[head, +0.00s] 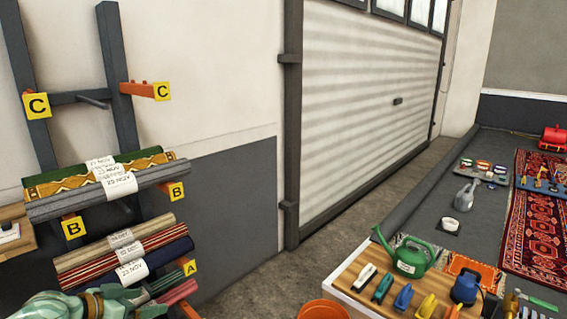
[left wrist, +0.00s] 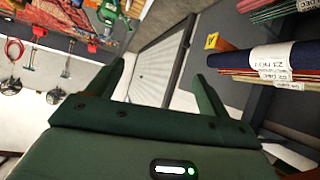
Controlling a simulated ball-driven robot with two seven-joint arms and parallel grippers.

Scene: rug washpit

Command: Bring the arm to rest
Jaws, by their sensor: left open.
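My left gripper (head: 140,301) shows at the bottom left of the head view, in front of the lower rolled rugs on the rack. In the left wrist view its two green fingers (left wrist: 158,85) stand wide apart with nothing between them. The rolled rugs (left wrist: 275,60) lie to the right of the fingers in that view, apart from them. My right arm and gripper are in neither view.
A rack (head: 125,100) with lettered tags carries rolled rugs (head: 105,180) on the left. A work table (head: 350,275) holds a green watering can (head: 408,257) and several brushes. An orange bucket (head: 323,313) stands before it. The floor by the shutter door (head: 365,100) is clear.

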